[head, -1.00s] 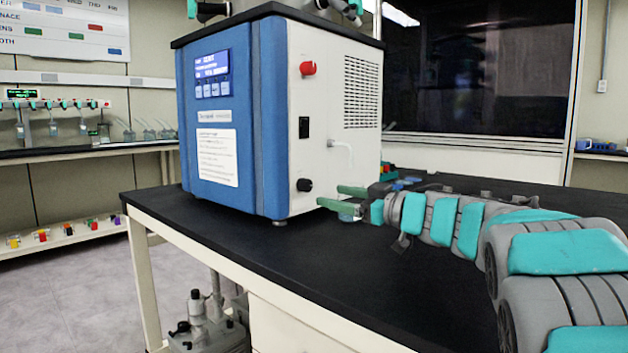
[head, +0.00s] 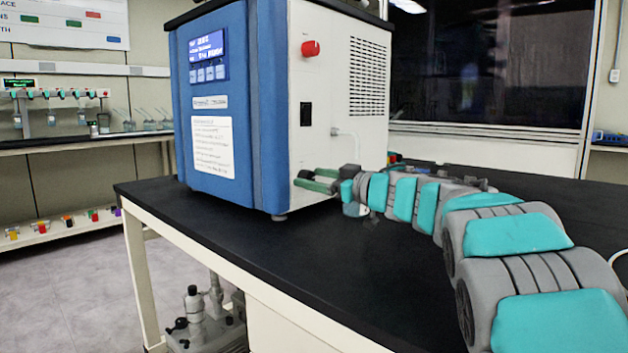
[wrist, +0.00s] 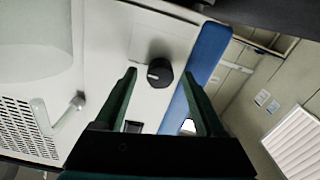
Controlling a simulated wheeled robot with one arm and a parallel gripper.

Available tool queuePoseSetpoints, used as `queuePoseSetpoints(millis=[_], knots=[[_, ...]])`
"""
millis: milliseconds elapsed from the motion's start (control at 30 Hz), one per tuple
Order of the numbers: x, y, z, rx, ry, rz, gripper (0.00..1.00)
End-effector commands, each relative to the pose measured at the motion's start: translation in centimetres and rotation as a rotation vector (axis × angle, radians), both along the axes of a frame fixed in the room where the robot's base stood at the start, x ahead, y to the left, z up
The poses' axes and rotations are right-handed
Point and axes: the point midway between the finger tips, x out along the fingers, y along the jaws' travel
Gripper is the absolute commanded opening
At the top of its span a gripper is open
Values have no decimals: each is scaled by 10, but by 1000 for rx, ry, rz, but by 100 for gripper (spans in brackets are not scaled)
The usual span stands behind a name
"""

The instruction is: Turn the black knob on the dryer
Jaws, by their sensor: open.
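The freeze dryer (head: 215,100) is a blue and white box standing on a black-topped bench. Its round black knob (wrist: 159,72) with a white mark is on the white side panel, seen in the wrist view. My gripper (wrist: 158,76) is open, with a dark green finger on either side of the knob in that view. I cannot tell whether the fingers touch it. In the head view, my gripper (head: 300,179) is low at the dryer's side panel, and its fingers largely hide the knob there.
A red button (head: 310,48) and a black switch (head: 306,114) are on the same panel above the knob. A white bent tube (head: 347,136) sticks out to the right. The black bench top (head: 330,260) is clear in front.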

Motion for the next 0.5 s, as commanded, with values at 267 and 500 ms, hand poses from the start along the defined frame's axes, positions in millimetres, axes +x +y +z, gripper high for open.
queuePoseSetpoints(millis=[267,500], knots=[[2,3,0,1,1,0,72],[2,3,0,1,1,0,50]])
